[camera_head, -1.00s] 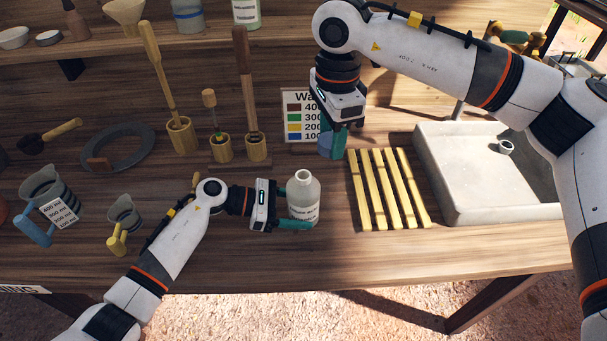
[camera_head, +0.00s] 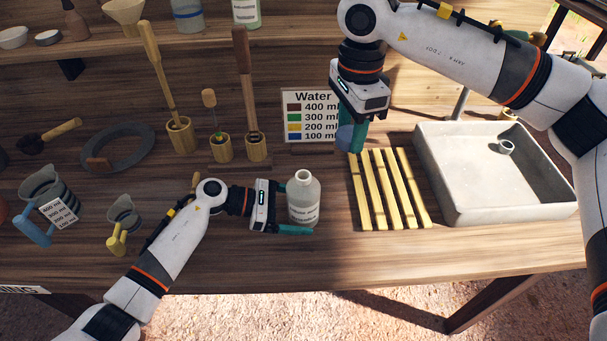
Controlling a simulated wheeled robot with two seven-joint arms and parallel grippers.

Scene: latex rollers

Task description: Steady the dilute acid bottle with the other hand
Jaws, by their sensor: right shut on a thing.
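The dilute acid bottle (camera_head: 303,203) is a pale, white-labelled bottle with an open neck. It stands upright on the bench, left of the yellow slats. My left gripper (camera_head: 292,209) comes in from the left at bench height, its teal fingers apart, one towards the bottle's far side and one at its near side. I cannot tell whether either finger touches it. My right gripper (camera_head: 352,136) is above the back of the slats, shut on a small blue object (camera_head: 344,138) that is partly hidden by the fingers.
A yellow slatted rack (camera_head: 391,190) lies right of the bottle, beside a pale stone sink (camera_head: 455,196). A Water sign (camera_head: 308,115) stands behind. Jugs (camera_head: 50,195) and wooden-handled tools (camera_head: 155,70) are to the left. The bench front is clear.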

